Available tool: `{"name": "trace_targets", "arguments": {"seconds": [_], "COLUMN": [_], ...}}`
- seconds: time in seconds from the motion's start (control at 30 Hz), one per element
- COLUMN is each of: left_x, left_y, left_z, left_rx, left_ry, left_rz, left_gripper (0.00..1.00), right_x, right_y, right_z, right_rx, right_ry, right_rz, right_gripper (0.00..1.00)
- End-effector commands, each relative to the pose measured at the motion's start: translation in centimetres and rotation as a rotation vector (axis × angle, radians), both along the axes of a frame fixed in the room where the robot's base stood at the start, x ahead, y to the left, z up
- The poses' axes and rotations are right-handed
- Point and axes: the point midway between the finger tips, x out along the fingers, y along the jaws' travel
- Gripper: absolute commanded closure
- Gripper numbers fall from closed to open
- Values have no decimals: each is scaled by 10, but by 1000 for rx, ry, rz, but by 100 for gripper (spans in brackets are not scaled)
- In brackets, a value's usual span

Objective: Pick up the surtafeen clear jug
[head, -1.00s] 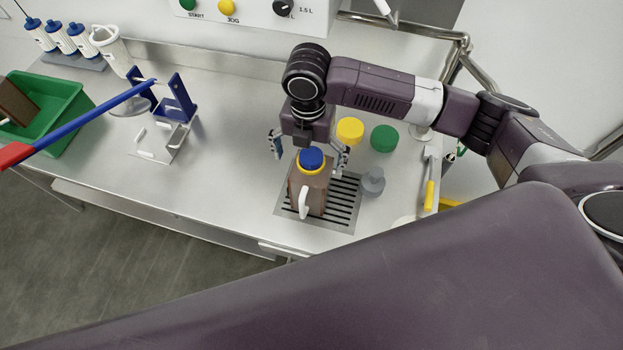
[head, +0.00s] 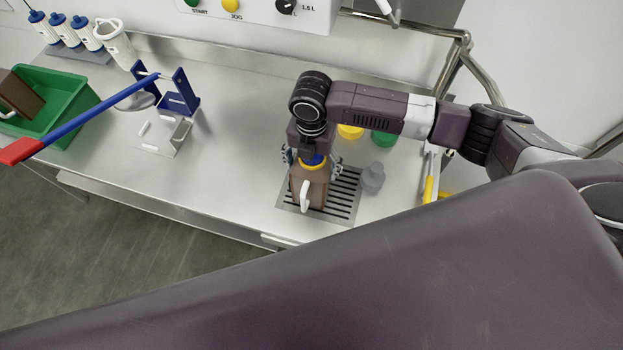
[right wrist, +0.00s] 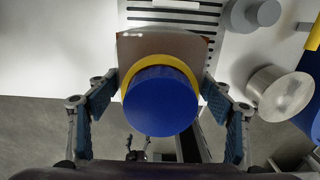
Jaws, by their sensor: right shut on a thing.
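The jug (head: 307,190) has brown contents, a white handle, a yellow collar and a blue lid. It stands upright on the slotted drain grate (head: 347,196) in the head view. My right gripper (head: 311,158) is above it, pointing down, with a finger on each side of its top. The gripper hides part of the lid in the head view. My left gripper is not in view.
A grey stopper-like piece (head: 372,178) stands close right of the jug. Yellow (head: 350,132) and green (head: 384,139) caps lie behind. A blue stand (head: 181,92), a green bin (head: 58,105) and a red-ended blue rod (head: 95,118) are at left. The middle counter is clear.

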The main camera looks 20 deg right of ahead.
Motion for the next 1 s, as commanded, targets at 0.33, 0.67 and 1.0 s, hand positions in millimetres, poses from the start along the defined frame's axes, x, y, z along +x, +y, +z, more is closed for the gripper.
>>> {"name": "trace_targets", "arguments": {"seconds": [0.33, 0.67, 1.0], "left_x": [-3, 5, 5], "left_y": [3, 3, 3], "left_z": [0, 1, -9], "left_rx": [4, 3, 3], "left_ry": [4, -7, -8], "left_rz": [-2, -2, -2], "left_gripper": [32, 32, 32], "right_x": [0, 3, 4], "right_y": [0, 1, 2], "right_z": [0, 5, 43], "right_rx": [-2, 3, 7], "right_ry": [1, -6, -12], "right_rz": [0, 0, 1], "right_gripper": [77, 85, 85]}}
